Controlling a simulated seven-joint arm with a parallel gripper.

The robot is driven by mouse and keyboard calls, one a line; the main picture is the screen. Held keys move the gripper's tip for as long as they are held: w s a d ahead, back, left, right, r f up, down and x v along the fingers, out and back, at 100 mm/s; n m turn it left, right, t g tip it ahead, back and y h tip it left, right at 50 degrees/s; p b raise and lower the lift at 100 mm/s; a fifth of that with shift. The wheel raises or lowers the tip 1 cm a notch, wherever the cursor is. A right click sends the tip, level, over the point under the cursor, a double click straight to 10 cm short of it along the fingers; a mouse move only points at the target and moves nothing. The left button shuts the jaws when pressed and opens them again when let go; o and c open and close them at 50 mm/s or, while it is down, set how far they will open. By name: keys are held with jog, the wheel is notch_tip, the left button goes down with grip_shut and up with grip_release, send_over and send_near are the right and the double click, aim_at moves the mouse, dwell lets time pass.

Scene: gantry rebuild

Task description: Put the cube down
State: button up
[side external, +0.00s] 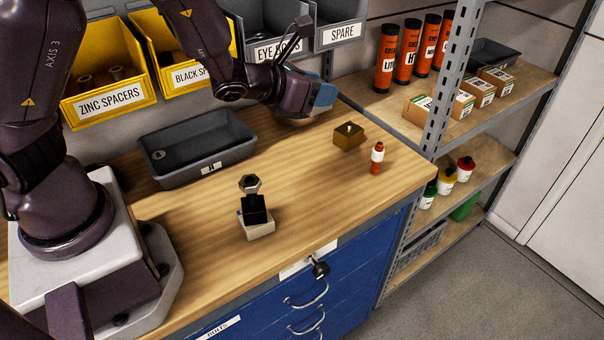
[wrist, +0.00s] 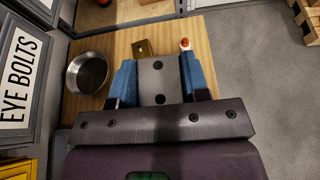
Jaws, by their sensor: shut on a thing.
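My gripper (side external: 321,96) is above the far right part of the wooden bench, with its blue fingers near a round metal bowl (side external: 288,119). In the wrist view my gripper (wrist: 158,68) has a grey block (wrist: 159,82) with two dark holes between its blue fingers; it looks like the held cube. In the side view the fingers hide this block. The bowl (wrist: 87,73) is left of the fingers in the wrist view.
A small orange-and-white bottle (side external: 377,158) stands near the bench's right edge. A grey tray (side external: 197,152) lies at the back left. A black block (side external: 255,210) sits on a pale base in front. Bins line the back; shelves (side external: 460,110) stand right. The middle of the bench is clear.

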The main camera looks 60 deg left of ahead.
jog(key=shift+a, duration=0.1)
dwell(0.3)
